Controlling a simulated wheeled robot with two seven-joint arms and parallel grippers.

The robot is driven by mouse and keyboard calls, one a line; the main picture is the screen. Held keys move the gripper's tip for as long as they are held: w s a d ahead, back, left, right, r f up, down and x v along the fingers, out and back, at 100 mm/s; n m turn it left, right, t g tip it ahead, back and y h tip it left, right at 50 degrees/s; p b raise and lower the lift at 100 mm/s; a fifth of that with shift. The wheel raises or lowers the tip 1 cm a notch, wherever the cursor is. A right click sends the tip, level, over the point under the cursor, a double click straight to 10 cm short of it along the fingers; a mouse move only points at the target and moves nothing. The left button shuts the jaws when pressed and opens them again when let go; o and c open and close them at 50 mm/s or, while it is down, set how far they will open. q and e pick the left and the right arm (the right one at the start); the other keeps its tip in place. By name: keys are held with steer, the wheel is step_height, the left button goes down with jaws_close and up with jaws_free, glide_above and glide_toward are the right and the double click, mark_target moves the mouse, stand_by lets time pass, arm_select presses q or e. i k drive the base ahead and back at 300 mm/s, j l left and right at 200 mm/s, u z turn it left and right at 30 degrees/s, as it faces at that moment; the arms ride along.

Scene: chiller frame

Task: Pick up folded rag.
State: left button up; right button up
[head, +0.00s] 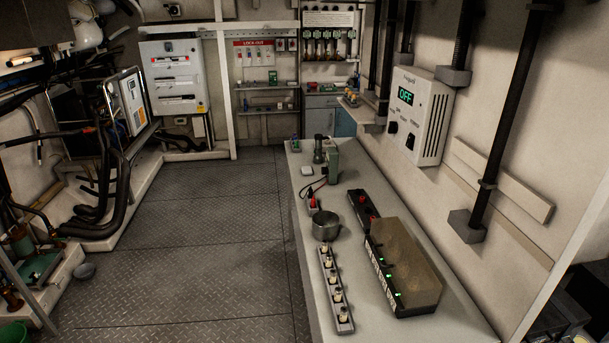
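I cannot make out a folded rag for certain. A small pale flat item (306,170) lies near the far end of the long grey bench (285,207); it is too small to tell whether it is cloth. Neither of my grippers shows in the head view.
The tread-plate floor (190,235) left of the bench is mostly clear.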

mark_target(306, 170)
steer(key=i+j+z, duration=0.1)
steer(key=j, duration=0.2)
steer(key=i+j+z, duration=0.1)
steer(key=i+j, duration=0.15)
steer(key=i+j+z, duration=0.15)
steer(key=j, duration=0.3)
steer(key=i+j+z, duration=0.1)
steer(key=j, duration=0.25)
steer(key=i+j+z, duration=0.1)
steer(key=j, duration=0.25)
steer(key=i+j+z, duration=0.1)
steer(key=j, duration=0.3)
